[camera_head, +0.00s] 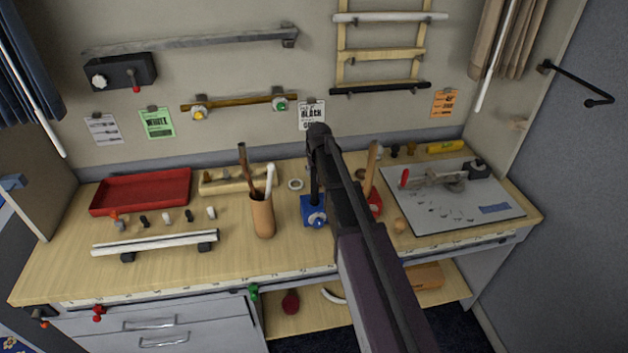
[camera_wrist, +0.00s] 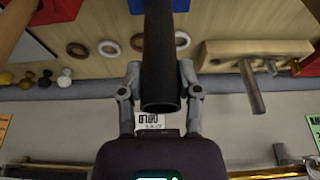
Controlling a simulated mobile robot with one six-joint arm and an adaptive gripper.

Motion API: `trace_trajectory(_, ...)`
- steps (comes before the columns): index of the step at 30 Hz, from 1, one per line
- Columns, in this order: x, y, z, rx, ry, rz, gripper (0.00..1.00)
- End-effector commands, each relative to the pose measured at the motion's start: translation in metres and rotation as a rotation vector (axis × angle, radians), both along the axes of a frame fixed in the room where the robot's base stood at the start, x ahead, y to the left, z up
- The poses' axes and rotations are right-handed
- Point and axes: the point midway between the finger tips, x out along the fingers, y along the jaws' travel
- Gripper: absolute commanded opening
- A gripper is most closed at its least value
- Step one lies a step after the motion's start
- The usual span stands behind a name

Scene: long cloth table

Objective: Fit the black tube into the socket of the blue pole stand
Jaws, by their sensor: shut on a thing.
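The black tube (camera_head: 315,182) is upright below my gripper (camera_head: 319,140) in the head view. The wrist view shows my gripper (camera_wrist: 159,78) shut on the black tube (camera_wrist: 160,50), one finger on each side, with its open hollow end towards the camera. The blue pole stand (camera_head: 309,212) is on the table directly below the tube, with a pale knob on its front. In the wrist view a blue part of the stand (camera_wrist: 182,6) shows beside the tube. The tube's lower end overlaps the stand; I cannot tell whether it is in the socket, which is hidden.
A red stand (camera_head: 376,203) with a wooden pole is close on the right, partly behind my arm. A wooden cup (camera_head: 262,217) with rods stands at the left. A grey board (camera_head: 455,215) lies at the right, a red tray (camera_head: 140,192) at the far left. Rings lie behind.

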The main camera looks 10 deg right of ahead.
Motion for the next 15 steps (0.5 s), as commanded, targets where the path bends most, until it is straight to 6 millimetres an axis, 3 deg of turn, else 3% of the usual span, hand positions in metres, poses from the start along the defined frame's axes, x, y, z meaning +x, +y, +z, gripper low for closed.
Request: trace_trajectory(15, 0.0, 0.001, -0.034, 0.0, 0.0, 0.001, 0.0)
